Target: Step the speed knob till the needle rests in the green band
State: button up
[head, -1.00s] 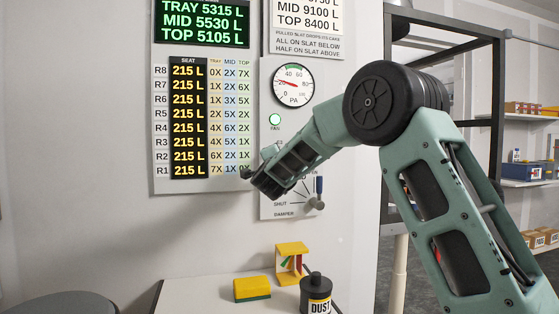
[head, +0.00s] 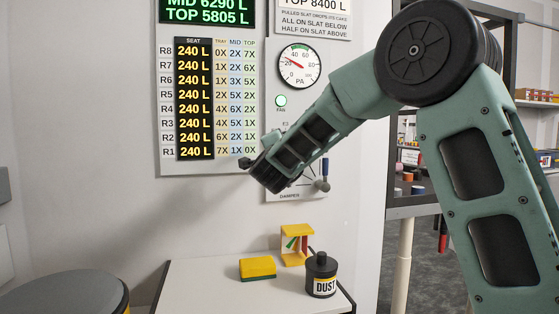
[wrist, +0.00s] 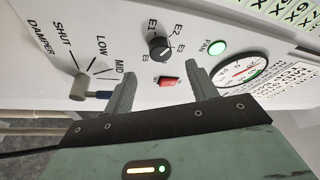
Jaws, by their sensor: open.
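The speed knob (wrist: 158,48), round and black, sits on the white panel with E labels around it in the wrist view. Which mark it points to is too small to tell. My gripper (wrist: 160,72) is open and empty, its two grey fingers apart with the knob beyond the gap between their tips. In the head view my gripper (head: 256,172) is in front of the panel and my arm hides the knob. The round PA gauge (head: 299,66) has a red needle pointing up and left, outside the green band at its top. The gauge also shows in the wrist view (wrist: 245,72).
A red switch (wrist: 170,82) lies close to the knob, between the fingers in view. The green fan lamp (head: 281,101) is lit. The damper lever (wrist: 80,86) is beside the left finger. A sponge (head: 257,267) and a dust jar (head: 321,275) stand on the bench.

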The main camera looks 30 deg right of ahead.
jog(key=b+v, duration=0.1)
jog(key=v, duration=0.8)
jog(key=shift+s, duration=0.2)
jog(key=shift+a, duration=0.2)
jog(key=s+a+f+n+g+y+p, duration=0.1)
jog(key=s+a+f+n+y, duration=0.25)
jog(key=a+n+y, duration=0.35)
jog(key=s+a+f+n+g+y+p, duration=0.2)
jog(key=a+f+n+y, duration=0.2)
jog(key=a, duration=0.5)
jog(key=s+a+f+n+g+y+p, duration=0.1)
jog(key=s+a+f+n+y, duration=0.25)
jog(key=a+n+y, duration=0.35)
jog(key=s+a+f+n+g+h+p, duration=0.1)
jog(key=s+a+f+n+g, duration=0.2)
jog(key=s, duration=0.5)
jog(key=s+a+f+n+g+h+p, duration=0.1)
jog(key=s+f+n+g, duration=0.2)
jog(key=s+f+g, duration=0.35)
jog(key=s+d+f+n+g+h+p, duration=0.1)
jog(key=s+d, duration=0.5)
jog(key=s, duration=0.7)
jog(key=n+g+h, duration=0.1)
jog(key=n+h, duration=0.1)
jog(key=n, duration=0.1)
jog(key=shift+d+g+h, duration=0.15)
jog(key=shift+g+h, duration=0.15)
jog(key=shift+g, duration=0.05)
